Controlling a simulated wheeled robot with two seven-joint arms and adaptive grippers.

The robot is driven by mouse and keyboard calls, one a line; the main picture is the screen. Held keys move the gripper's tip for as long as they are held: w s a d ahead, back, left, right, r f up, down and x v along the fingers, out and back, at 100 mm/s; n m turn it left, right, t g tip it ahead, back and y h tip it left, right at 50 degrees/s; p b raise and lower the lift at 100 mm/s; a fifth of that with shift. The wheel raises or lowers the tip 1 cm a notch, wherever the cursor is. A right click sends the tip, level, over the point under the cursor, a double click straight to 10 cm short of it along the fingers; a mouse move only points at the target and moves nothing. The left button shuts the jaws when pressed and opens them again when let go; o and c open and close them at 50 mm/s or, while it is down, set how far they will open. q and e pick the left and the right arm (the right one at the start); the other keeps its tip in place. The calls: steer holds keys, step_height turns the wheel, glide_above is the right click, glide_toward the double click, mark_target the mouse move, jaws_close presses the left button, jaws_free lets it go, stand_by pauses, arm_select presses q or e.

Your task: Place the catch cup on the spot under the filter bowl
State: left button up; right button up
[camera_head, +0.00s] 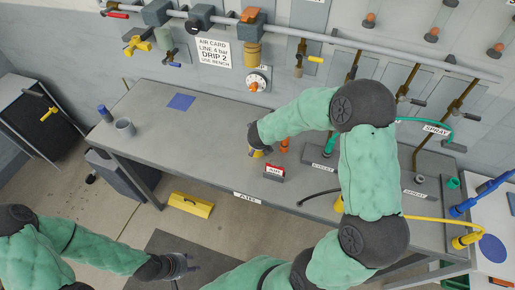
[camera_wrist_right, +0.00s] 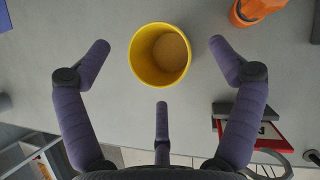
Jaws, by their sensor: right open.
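A yellow cup (camera_wrist_right: 160,56), apparently the catch cup, stands on the grey bench, seen from above in the right wrist view. It is mostly hidden by my right gripper in the head view (camera_head: 257,153). My right gripper (camera_wrist_right: 158,72) is open, its fingers spread around the cup with gaps visible. A yellow bowl (camera_head: 252,54) hangs from the wall pipe, and a grey-green bowl (camera_head: 165,39) hangs left of it. A blue square (camera_head: 181,102) lies on the bench. My left gripper (camera_head: 180,266) is low at the front, away from the bench; its opening is unclear.
A grey cup (camera_head: 124,127) and a blue cylinder (camera_head: 105,113) stand at the bench's left end. The bench's left-middle is clear.

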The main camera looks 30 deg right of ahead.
steer(key=b+x, duration=0.1)
steer(key=x, duration=0.3)
steer(key=shift+w+a+f, duration=0.1)
steer(key=shift+f, duration=0.25)
steer(key=c, duration=1.2)
